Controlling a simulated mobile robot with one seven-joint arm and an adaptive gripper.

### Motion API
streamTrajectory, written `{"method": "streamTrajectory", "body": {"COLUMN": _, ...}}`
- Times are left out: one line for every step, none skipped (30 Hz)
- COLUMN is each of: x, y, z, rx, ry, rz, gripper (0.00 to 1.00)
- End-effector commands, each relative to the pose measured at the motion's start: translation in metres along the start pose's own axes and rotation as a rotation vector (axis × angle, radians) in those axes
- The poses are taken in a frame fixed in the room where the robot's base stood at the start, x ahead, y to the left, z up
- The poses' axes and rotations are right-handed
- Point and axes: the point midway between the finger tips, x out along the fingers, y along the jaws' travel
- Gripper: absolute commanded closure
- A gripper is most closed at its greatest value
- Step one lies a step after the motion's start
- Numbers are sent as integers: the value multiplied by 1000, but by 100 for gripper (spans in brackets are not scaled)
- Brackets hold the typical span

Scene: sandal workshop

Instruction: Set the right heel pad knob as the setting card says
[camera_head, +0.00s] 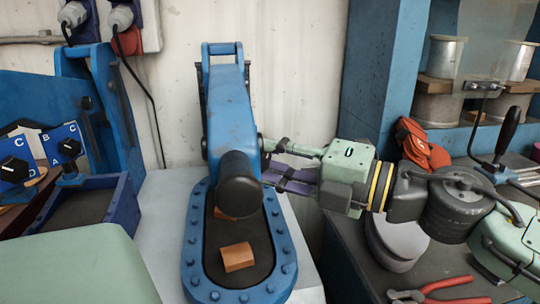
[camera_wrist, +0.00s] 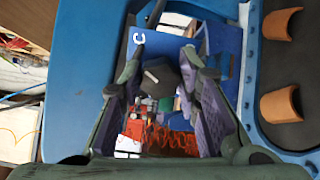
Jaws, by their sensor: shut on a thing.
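My gripper (camera_head: 274,163) reaches in from the right to the side of the blue heel press (camera_head: 229,112) in the head view. In the wrist view my gripper (camera_wrist: 165,72) is shut on a dark knob (camera_wrist: 160,78). The knob stands in front of a blue dial plate (camera_wrist: 226,42) with a white letter C at its upper left. I see no readable setting card.
Two lettered dials with black knobs, a left one (camera_head: 14,169) and a right one (camera_head: 69,147), stand at the far left. Brown pads (camera_head: 237,257) lie in the press's oval base (camera_head: 193,262). Red-handled pliers (camera_head: 447,285) and a red pouch (camera_head: 421,146) lie on the right bench.

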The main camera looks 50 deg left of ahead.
Motion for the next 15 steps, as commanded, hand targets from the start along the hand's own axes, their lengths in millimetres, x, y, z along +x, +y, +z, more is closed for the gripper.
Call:
{"method": "streamTrajectory", "body": {"x": 0, "y": 0, "z": 0, "rx": 32, "ry": 1, "rz": 0, "gripper": 98}}
{"method": "streamTrajectory", "body": {"x": 0, "y": 0, "z": 0, "rx": 51, "ry": 1, "rz": 0, "gripper": 98}}
{"method": "streamTrajectory", "body": {"x": 0, "y": 0, "z": 0, "rx": 73, "ry": 1, "rz": 0, "gripper": 98}}
{"method": "streamTrajectory", "body": {"x": 0, "y": 0, "z": 0, "rx": 89, "ry": 1, "rz": 0, "gripper": 98}}
{"method": "streamTrajectory", "body": {"x": 0, "y": 0, "z": 0, "rx": 103, "ry": 1, "rz": 0, "gripper": 98}}
{"method": "streamTrajectory", "body": {"x": 0, "y": 0, "z": 0, "rx": 121, "ry": 1, "rz": 0, "gripper": 98}}
{"method": "streamTrajectory", "body": {"x": 0, "y": 0, "z": 0, "rx": 132, "ry": 1, "rz": 0, "gripper": 98}}
{"method": "streamTrajectory", "body": {"x": 0, "y": 0, "z": 0, "rx": 143, "ry": 1, "rz": 0, "gripper": 98}}
{"method": "streamTrajectory", "body": {"x": 0, "y": 0, "z": -1, "rx": 156, "ry": 1, "rz": 0, "gripper": 98}}
{"method": "streamTrajectory", "body": {"x": 0, "y": 0, "z": -1, "rx": 163, "ry": 1, "rz": 0, "gripper": 98}}
{"method": "streamTrajectory", "body": {"x": 0, "y": -1, "z": -1, "rx": 171, "ry": 1, "rz": -1, "gripper": 98}}
{"method": "streamTrajectory", "body": {"x": 0, "y": -1, "z": -1, "rx": 179, "ry": 1, "rz": -1, "gripper": 98}}
{"method": "streamTrajectory", "body": {"x": 0, "y": -1, "z": -1, "rx": 185, "ry": 1, "rz": -1, "gripper": 98}}
{"method": "streamTrajectory", "body": {"x": 0, "y": -1, "z": -1, "rx": 189, "ry": 1, "rz": -1, "gripper": 98}}
{"method": "streamTrajectory", "body": {"x": 0, "y": -1, "z": -1, "rx": 193, "ry": 1, "rz": -1, "gripper": 98}}
